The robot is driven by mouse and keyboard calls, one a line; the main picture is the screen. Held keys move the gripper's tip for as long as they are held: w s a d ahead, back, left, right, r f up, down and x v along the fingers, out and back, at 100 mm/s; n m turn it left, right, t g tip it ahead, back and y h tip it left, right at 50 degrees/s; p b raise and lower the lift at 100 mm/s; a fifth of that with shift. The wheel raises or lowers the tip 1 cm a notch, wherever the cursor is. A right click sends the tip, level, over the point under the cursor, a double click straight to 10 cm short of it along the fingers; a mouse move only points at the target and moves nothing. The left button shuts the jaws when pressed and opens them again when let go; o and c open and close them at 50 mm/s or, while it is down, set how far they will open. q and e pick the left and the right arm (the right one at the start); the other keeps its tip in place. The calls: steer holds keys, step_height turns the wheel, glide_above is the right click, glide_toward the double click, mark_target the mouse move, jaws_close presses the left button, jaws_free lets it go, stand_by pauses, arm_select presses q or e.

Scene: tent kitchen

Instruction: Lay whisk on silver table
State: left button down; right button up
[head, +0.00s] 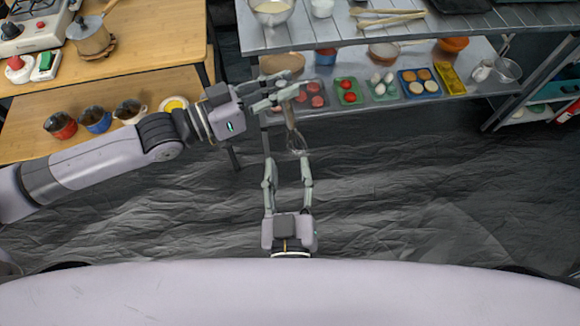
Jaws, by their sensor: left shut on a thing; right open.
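The whisk (296,140) hangs from my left gripper (284,90), which is shut on its handle; its wire end points down toward the front. The whisk is over the dark floor, in front of the silver table (400,30). My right gripper (287,172) is open and empty, pointing forward just below the whisk's wire end in the picture. I cannot tell whether the wires touch its fingertips. The silver table is at the top, with its front edge beyond my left gripper.
On the silver table are a metal bowl (272,12), a white jar (322,8) and wooden utensils (390,17). Its lower shelf holds colored trays of food. A wooden table (150,40) with a stove (40,22) and pot (88,36) stands left. The table's front strip looks clear.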

mark_target(290, 121)
steer(key=w, duration=0.4)
steer(key=w+r, duration=0.1)
steer(key=w, duration=0.7)
steer(key=shift+r, duration=0.25)
steer(key=shift+s, duration=0.1)
steer(key=shift+c, duration=0.5)
jaws_close()
arm_select(q)
steer(key=c, duration=1.5)
jaws_free()
steer(key=shift+o, duration=0.2)
steer(key=shift+a, duration=0.1)
